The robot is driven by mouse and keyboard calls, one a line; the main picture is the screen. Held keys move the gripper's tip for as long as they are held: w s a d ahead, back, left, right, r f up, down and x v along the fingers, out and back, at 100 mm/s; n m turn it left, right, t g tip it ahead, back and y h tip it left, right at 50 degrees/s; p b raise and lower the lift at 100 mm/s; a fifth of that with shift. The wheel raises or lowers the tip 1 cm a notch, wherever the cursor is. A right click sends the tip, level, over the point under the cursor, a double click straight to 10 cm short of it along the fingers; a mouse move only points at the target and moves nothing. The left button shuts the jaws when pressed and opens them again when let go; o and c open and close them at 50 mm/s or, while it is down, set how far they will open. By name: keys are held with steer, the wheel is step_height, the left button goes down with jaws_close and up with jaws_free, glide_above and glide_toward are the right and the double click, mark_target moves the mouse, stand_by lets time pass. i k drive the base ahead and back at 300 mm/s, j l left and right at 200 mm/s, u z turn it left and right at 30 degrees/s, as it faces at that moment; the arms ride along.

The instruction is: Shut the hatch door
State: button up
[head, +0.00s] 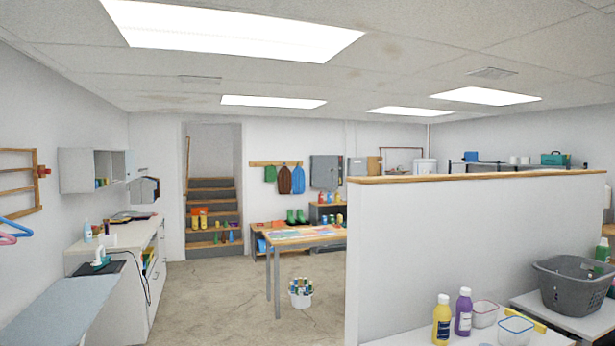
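I cannot pick out one thing here that is clearly the hatch door. My gripper is not in view.
Bare concrete floor (200,290) lies ahead. A wood-topped half wall (480,250) blocks the right. A table (300,236) and a bucket (301,293) stand mid-room. Counters (125,235) line the left; stairs (212,210) rise behind.

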mark_target(322, 178)
steer(key=i+j+u, duration=0.3)
steer(key=i, duration=0.25)
steer(key=i+j+u, duration=0.25)
steer(key=i, duration=0.65)
steer(key=i+u, duration=0.2)
steer(key=i, duration=6.3)
steer(key=i+z, duration=0.15)
steer(key=i, duration=1.1)
steer(key=i+z, duration=0.1)
steer(key=i, duration=1.15)
steer(key=i+l+z, duration=0.15)
steer(key=i+z, duration=0.55)
steer(key=z, duration=0.15)
steer(key=i+z, duration=0.4)
steer(key=i+j+z, duration=0.2)
steer(key=z, duration=0.25)
steer(key=i+l+z, duration=0.1)
steer(key=i+z, duration=0.3)
steer(key=i, duration=0.3)
steer(key=i+j+z, duration=0.1)
steer(key=i+z, duration=0.3)
steer(key=i, duration=0.3)
